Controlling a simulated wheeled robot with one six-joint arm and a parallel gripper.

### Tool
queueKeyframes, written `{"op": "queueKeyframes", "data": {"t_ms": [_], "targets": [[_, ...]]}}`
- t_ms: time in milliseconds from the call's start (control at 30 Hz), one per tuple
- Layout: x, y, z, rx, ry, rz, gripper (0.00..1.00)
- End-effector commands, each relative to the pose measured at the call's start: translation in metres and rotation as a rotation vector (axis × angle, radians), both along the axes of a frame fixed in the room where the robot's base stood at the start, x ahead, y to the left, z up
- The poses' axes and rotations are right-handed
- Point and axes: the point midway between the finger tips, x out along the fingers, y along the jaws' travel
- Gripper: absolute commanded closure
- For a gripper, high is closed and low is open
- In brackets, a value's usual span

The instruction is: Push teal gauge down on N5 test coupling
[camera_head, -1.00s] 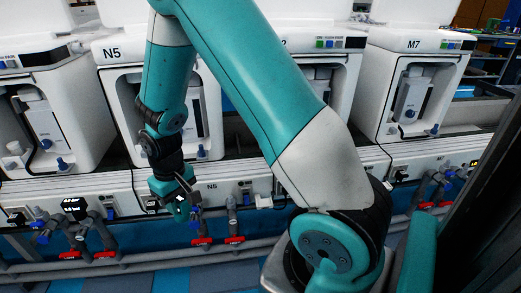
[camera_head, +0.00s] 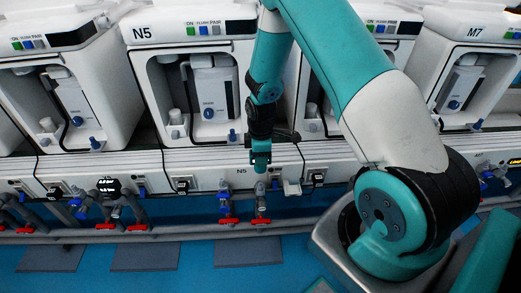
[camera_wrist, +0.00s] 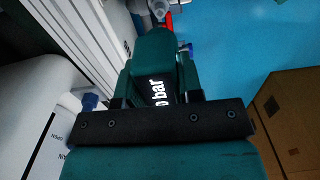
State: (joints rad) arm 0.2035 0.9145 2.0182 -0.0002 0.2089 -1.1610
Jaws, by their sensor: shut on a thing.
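My gripper (camera_head: 260,160) hangs from the vertical forearm in front of the N5 unit. The N5 test coupling (camera_head: 260,190) is a grey upright fitting above a red valve handle, directly below my gripper. Whether the gauge touches or sits on the coupling is not clear.
A similar grey fitting with a blue part (camera_head: 224,198) stands just left of the coupling. Another black-display gauge (camera_head: 108,185) is farther left. The white N5 unit (camera_head: 200,85) stands behind. A cardboard box (camera_wrist: 285,120) shows in the wrist view. Blue floor lies in front.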

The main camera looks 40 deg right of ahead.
Motion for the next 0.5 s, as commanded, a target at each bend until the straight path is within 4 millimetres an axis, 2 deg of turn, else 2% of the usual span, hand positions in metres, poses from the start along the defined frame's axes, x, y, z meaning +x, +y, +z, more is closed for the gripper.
{"op": "queueKeyframes", "data": {"t_ms": [267, 500], "targets": [[0.001, 0.0, -0.014, 0.0, 0.0, 0.02, 0.92], [0.0, 0.001, -0.038, 0.0, 0.0, 0.02, 0.92]]}}
